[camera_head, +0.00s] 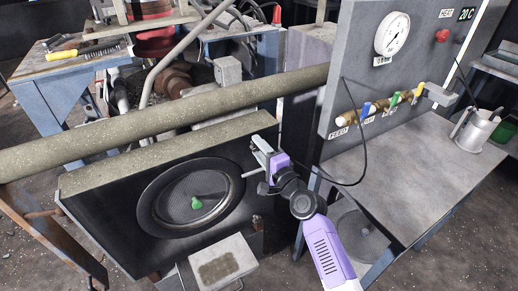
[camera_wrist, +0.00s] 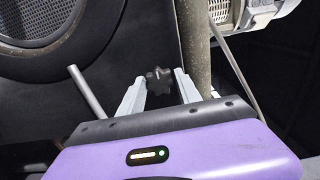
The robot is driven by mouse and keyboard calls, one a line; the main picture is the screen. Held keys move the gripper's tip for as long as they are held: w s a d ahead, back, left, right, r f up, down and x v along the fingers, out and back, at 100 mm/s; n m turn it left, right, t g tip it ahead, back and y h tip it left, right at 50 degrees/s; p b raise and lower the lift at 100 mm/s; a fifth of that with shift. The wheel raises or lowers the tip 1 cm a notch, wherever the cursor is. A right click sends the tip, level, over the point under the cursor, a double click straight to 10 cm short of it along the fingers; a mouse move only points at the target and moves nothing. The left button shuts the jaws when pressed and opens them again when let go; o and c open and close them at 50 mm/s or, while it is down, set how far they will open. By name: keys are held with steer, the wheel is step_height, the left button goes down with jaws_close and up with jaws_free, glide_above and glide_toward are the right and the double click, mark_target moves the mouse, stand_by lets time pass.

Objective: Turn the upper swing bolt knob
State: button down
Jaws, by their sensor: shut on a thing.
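The upper swing bolt knob (camera_wrist: 158,80) is a small black lobed knob in the wrist view. It sits between the two grey fingers of my gripper (camera_wrist: 160,82), which are shut on it. In the head view my gripper (camera_head: 262,152) is at the upper right corner of the dark screen housing (camera_head: 120,220), and I cannot make out the knob there.
A grey rod (camera_wrist: 88,92) sticks out left of my fingers in the wrist view. A thick speckled pipe (camera_head: 170,118) crosses above the housing. A black cable (camera_head: 352,160) hangs to the right, by a panel with a gauge (camera_head: 392,34). A small box (camera_head: 222,262) stands below.

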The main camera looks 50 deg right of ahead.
steer(key=shift+f+n, duration=0.1)
steer(key=shift+n, duration=0.2)
steer(key=n+b, duration=0.4)
steer(key=n, duration=0.1)
steer(key=shift+f, duration=0.15)
steer(key=n+b, duration=0.5)
steer(key=n, duration=0.1)
steer(key=shift+n+b, duration=0.3)
steer(key=n+b, duration=0.3)
steer(key=n, duration=0.2)
steer(key=shift+n+b, duration=0.3)
steer(key=shift+b, duration=0.1)
steer(key=n+b, duration=0.3)
steer(key=n, duration=0.3)
steer(key=shift+n, duration=0.3)
steer(key=c, duration=0.9)
jaws_free()
steer(key=shift+r, duration=0.2)
